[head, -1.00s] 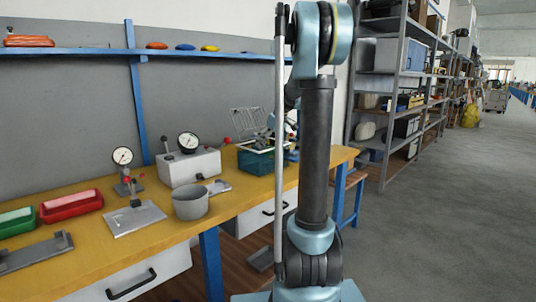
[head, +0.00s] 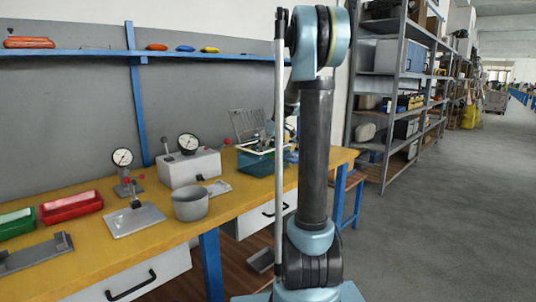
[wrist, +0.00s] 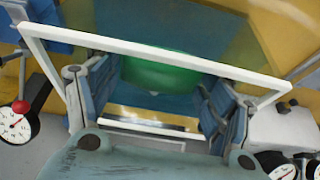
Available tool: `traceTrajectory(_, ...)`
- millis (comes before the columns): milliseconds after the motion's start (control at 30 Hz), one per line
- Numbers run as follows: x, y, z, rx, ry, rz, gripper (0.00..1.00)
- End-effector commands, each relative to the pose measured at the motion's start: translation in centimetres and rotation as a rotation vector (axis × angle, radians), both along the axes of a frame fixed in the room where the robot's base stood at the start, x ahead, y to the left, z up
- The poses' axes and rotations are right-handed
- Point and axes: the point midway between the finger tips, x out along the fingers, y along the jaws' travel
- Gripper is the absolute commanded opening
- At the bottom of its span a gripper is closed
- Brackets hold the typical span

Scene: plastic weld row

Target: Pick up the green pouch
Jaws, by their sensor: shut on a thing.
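The green pouch (wrist: 158,74) shows in the wrist view between the two fingers of my gripper (wrist: 160,88), with blue-green surfaces behind it. My gripper is shut on it. Its underside and far side are hidden. In the head view my own arm covers most of the gripper near the teal bin (head: 256,162) on the bench, and I cannot make out the pouch there. A pale rectangular frame (wrist: 150,53) crosses the wrist view around the fingers.
The yellow bench (head: 150,232) holds a grey cup (head: 190,204), a white gauge box (head: 190,168), a dial gauge on a stand (head: 123,158) and a red tray (head: 70,206). A tall shelf rack (head: 400,90) stands behind right. The floor at right is clear.

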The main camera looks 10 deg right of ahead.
Motion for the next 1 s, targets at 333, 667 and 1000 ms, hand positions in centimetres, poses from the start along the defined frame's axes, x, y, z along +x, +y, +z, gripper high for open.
traceTrajectory(333, 0.0, 0.0, 3.9, 0.000, 0.000, 0.000, 0.56)
traceTrajectory(667, 0.0, 0.0, 8.9, 0.000, 0.000, 0.000, 0.56)
traceTrajectory(1000, 0.0, 0.0, 10.0, 0.000, 0.000, 0.000, 0.56)
